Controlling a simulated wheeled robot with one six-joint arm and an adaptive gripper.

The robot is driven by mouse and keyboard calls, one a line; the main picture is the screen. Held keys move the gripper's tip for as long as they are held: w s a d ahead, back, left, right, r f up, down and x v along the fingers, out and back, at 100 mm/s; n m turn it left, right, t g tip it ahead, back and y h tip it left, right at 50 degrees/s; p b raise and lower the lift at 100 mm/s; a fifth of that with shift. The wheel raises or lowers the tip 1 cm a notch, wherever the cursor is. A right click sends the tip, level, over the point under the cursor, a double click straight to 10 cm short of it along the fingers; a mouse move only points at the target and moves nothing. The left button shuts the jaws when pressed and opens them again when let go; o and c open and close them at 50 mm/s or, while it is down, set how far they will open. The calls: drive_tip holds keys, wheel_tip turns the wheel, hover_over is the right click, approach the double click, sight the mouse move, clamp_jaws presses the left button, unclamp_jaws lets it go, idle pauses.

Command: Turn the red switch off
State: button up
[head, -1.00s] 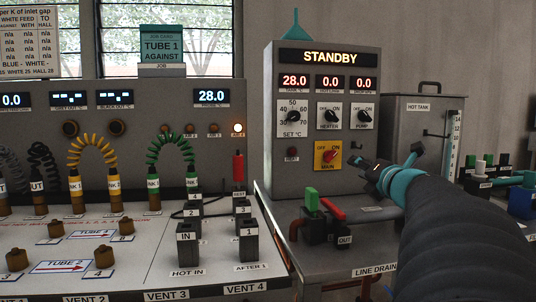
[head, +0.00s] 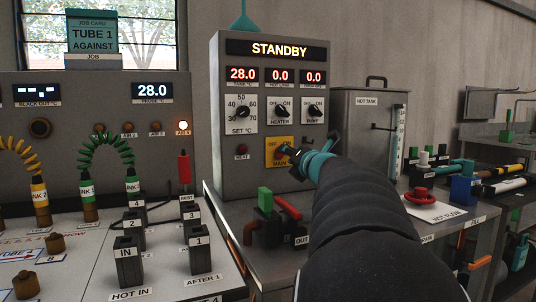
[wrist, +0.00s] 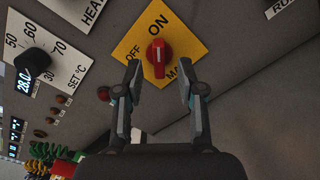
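The red switch (head: 281,152) is a rotary knob on a yellow plate (head: 272,160) marked OFF, ON and MAIN, low on the grey control box. In the wrist view the red switch (wrist: 158,57) is upright in line with the ON label; OFF is to its left. My gripper (wrist: 160,78) is open and empty, its fingers apart to the left and right just below the knob. I see no contact. In the head view my gripper (head: 296,160) is beside the plate and partly covers its right side.
The control box (head: 231,168) shows STANDBY, with HEATER and PUMP knobs (head: 280,109) above the switch. A HOT TANK (head: 360,135) stands to the right. Green and red handled valves (head: 268,205) are on the bench below. A sloped panel with hoses is on the left.

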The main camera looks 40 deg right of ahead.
drive_tip(key=x, duration=0.3)
drive_tip(key=shift+a, duration=0.1)
drive_tip(key=shift+c, duration=0.2)
clamp_jaws()
